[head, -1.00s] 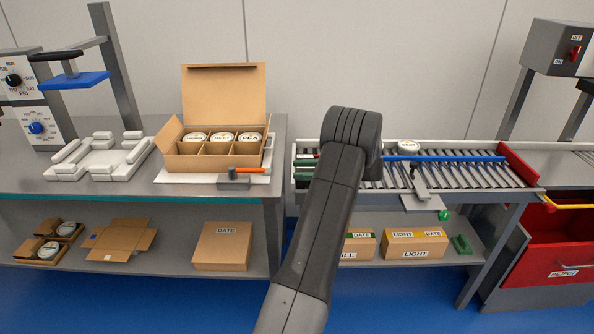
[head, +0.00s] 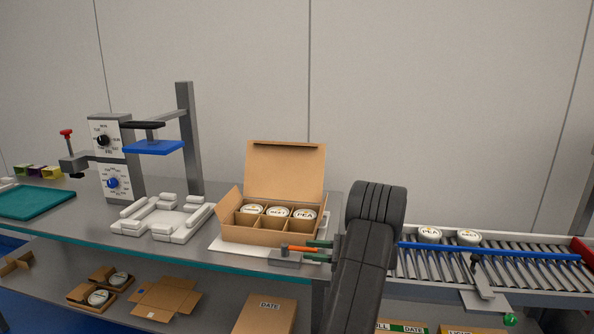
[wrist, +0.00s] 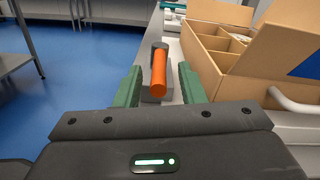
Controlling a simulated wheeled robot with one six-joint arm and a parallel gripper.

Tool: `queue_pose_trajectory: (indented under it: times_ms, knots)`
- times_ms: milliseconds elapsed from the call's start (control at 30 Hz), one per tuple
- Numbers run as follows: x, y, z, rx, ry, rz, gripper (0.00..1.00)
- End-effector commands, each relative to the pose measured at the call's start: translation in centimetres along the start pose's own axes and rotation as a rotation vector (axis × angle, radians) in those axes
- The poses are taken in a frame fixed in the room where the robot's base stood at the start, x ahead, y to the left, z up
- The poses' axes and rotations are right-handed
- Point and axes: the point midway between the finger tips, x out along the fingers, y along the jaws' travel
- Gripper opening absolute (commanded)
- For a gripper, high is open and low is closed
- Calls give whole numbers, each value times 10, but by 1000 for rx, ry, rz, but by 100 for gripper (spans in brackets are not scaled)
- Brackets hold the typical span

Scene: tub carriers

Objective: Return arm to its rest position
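My gripper (head: 312,251) is at the right end of the orange-handled tool (head: 300,248), near the bench's front edge. In the wrist view my gripper (wrist: 159,70) has its two green fingers well apart. The orange handle (wrist: 159,72) lies in line with the gap between them, with clear space on both sides. My dark arm (head: 365,250) rises at the right of the head view and hides part of the bench end and conveyor.
A white fixture (head: 162,222) and a dial press (head: 112,165) stand left. A roller conveyor (head: 530,265) with two tubs lies right. Blue floor (wrist: 70,85) is open left in the wrist view.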

Motion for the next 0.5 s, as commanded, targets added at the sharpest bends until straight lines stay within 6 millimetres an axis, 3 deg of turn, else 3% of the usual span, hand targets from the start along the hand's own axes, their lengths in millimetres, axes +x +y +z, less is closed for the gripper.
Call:
queue_pose_trajectory:
  times_ms: [200,500]
  knots:
    - [16,0,0,1,0,-1,36]
    - [15,0,0,0,0,-1,36]
